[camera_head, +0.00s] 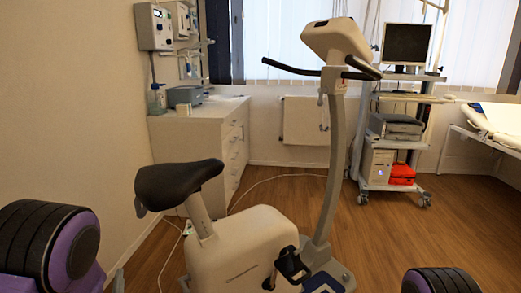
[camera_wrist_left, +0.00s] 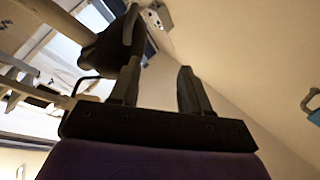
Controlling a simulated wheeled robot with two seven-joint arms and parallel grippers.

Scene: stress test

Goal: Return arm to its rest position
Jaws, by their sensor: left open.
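My left gripper (camera_wrist_left: 157,82) shows in the left wrist view with its two dark fingers spread apart and nothing between them. Its black base and a purple part of my wrist fill the bottom of that view. In the head view a black ribbed and purple part of my left arm (camera_head: 50,245) is at the lower left edge, and its fingers cannot be made out there. A black ribbed part of my right arm (camera_head: 440,281) shows at the bottom right. My right gripper is not in view.
An exercise bike (camera_head: 245,245) with a black seat (camera_head: 178,183) stands close in front; the seat also shows tilted in the wrist view (camera_wrist_left: 105,50). A white cabinet (camera_head: 195,140), an equipment cart (camera_head: 395,150) and a bed (camera_head: 490,128) stand behind. Wood floor is clear at right.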

